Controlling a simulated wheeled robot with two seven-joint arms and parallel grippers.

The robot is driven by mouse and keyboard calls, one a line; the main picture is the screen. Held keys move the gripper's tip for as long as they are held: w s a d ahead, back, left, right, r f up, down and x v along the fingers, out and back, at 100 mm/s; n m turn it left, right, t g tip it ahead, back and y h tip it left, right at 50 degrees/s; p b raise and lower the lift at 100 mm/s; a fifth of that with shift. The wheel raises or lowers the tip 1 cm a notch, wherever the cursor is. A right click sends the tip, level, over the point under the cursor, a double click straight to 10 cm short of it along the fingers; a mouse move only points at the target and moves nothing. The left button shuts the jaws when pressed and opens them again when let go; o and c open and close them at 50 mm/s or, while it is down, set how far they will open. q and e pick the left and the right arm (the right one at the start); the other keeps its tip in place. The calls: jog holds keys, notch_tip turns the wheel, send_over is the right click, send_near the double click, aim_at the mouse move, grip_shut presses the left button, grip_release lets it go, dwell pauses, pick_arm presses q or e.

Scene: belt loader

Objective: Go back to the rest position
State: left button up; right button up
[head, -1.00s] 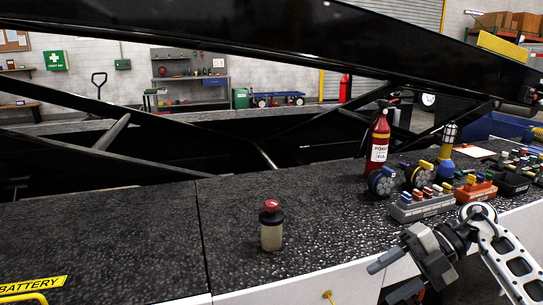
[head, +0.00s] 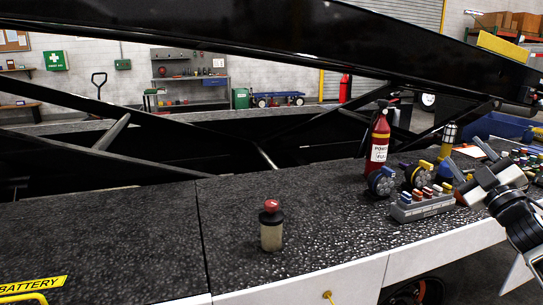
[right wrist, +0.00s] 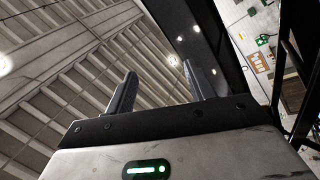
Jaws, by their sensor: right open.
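My right gripper (head: 464,155) is at the right side of the head view, above the right end of the dark speckled deck. Its fingers point up and to the left, apart and with nothing between them. The right wrist view shows the two fingers (right wrist: 160,75) spread and empty, with the ceiling beyond them. My left gripper is not in view.
A red-topped jar (head: 271,228) stands on the deck (head: 330,225). A fire extinguisher (head: 378,140), round gauges (head: 381,182) and a grey switch block (head: 422,206) stand near my right gripper. A black beam (head: 250,35) crosses above. The deck's left part is clear.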

jog(key=d+f+m+g+h, duration=0.6)
jog(key=d+f+m+h, duration=0.2)
jog(key=f+m, duration=0.1)
jog(key=s+a+f+n+g+y, duration=0.1)
jog(key=s+a+f+y, duration=0.15)
jog(key=a+f, duration=0.5)
jog(key=s+a+f+g+y, duration=0.1)
jog(key=s+a+f+y, duration=0.15)
jog(key=a+f, duration=0.55)
jog(key=s+a+f+g+y, duration=0.2)
jog(key=s+a+f, duration=0.8)
jog(key=s+a, duration=0.15)
jog(key=s+a+m+g, duration=0.1)
jog(key=s+a, duration=0.3)
jog(key=s, duration=0.4)
jog(key=s+a+f+m+g+y+p, duration=0.1)
jog(key=s+a, duration=0.4)
jog(key=s, duration=0.3)
jog(key=shift+s+a+y, duration=0.3)
jog(key=shift+s, duration=0.1)
